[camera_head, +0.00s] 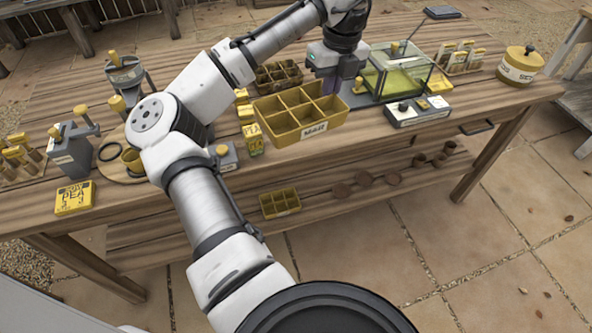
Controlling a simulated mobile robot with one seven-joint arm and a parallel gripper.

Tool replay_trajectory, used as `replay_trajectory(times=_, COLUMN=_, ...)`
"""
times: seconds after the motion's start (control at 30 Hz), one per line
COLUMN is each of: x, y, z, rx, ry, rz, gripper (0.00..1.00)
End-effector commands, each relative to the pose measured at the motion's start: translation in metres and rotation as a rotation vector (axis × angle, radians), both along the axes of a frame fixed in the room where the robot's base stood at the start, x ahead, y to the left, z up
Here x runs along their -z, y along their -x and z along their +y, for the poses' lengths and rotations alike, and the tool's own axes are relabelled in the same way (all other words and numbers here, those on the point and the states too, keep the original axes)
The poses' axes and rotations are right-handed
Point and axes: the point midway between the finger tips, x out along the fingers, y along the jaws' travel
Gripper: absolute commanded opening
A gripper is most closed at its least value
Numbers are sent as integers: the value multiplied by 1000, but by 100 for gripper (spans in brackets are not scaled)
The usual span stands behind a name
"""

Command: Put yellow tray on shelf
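A large yellow tray (285,137) with several square compartments and a pale label on its front wall is at the middle of the wooden table. I cannot tell whether it rests on the top or is slightly raised. My gripper (329,88) points down at the tray's back right part. Its fingertips are small and partly hidden by the tray, so I cannot tell whether they grip its wall. The lower shelf (335,220) runs under the tabletop. A smaller yellow tray (280,204) with compartments sits on that shelf.
A brown compartment tray (277,74) lies behind the large one. A glass box (397,72) and a grey control box (417,110) stand to the right, with a yellow pot (520,66) beyond. Yellow packets (254,138) stand at left. Small brown pots (394,178) occupy the shelf's right part.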

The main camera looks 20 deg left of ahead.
Motion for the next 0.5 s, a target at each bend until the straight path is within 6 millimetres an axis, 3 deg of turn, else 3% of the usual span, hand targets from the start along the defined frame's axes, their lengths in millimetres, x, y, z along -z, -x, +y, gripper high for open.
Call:
replay_trajectory(times=0.27, x=65, y=-1, z=-32, rx=-400, ry=8, rz=7, gripper=0)
replay_trajectory(times=0.5, x=134, y=-2, z=-67, rx=-854, ry=10, rz=10, gripper=0)
